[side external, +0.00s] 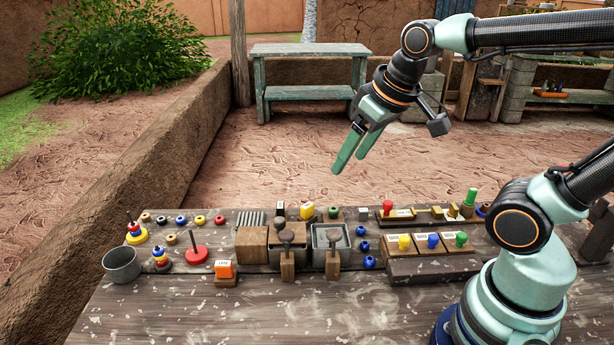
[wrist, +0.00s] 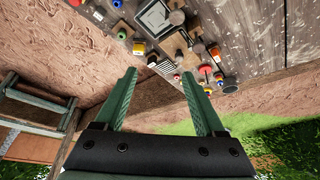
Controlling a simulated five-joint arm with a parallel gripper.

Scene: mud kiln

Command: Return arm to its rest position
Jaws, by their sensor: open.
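My gripper (side external: 350,152) hangs in the air above the far side of the table, its green fingers pointing down and slightly left. In the wrist view my gripper (wrist: 158,80) shows its two fingers apart with nothing between them. My arm reaches in from the right, and no object is touching the fingers. The wooden table (side external: 200,310) lies below with its objects standing on it.
A green bench (side external: 308,70) stands behind. The air around my gripper is clear.

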